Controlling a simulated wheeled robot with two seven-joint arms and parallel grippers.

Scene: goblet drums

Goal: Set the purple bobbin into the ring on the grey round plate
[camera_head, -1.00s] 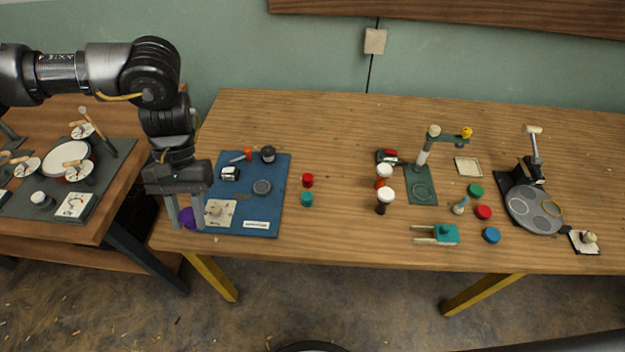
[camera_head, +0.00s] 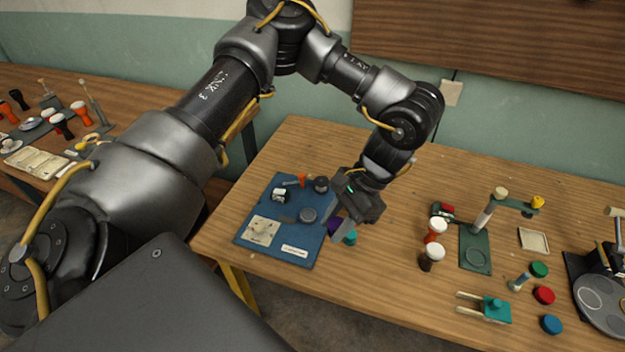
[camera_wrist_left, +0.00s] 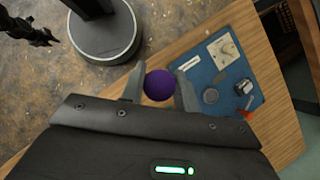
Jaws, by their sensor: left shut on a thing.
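The purple bobbin (camera_head: 333,225) is between the fingers of my left gripper (camera_head: 342,229), which is shut on it. In the left wrist view the bobbin (camera_wrist_left: 158,85) shows as a round purple end between both fingertips. In the head view the gripper partly hides it, and it is over the right edge of the blue mat. The grey round plate (camera_head: 597,296) is at the far right, cut off by the picture edge, well apart from the gripper. A dark arm at the wrist view's top left looks like my right one.
The blue mat (camera_head: 262,212) holds small items. A teal piece (camera_head: 350,238) is beside the gripper. Drums (camera_head: 432,255), a green stand (camera_head: 476,245), a teal fork-like piece (camera_head: 492,307) and red, green and blue discs stand between gripper and plate.

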